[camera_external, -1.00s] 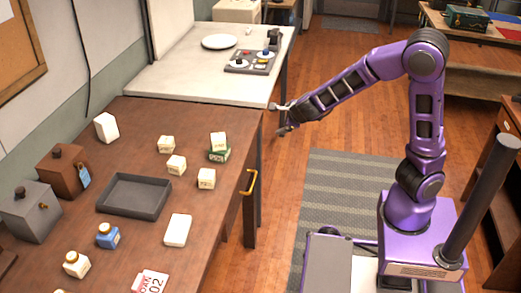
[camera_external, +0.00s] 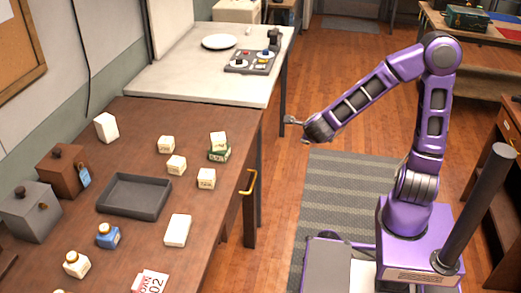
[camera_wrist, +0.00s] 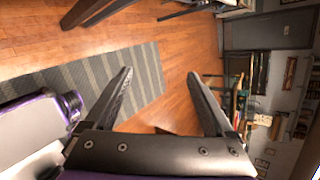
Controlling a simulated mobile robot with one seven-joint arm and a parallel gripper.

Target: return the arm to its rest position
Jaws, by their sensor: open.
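My gripper (camera_external: 297,130) is at the end of my raised purple arm, over the wooden floor to the right of the brown table (camera_external: 150,240). It is apart from the table and touches nothing. Nothing is held. The wrist view is turned on its side.
The brown table holds a dark tray (camera_external: 134,196), several small cream boxes, jars and two lidded boxes. A pale counter (camera_external: 180,80) with a plate (camera_external: 219,41) stands behind. A striped mat (camera_external: 345,200) lies on the floor beside my base. The floor under my gripper is clear.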

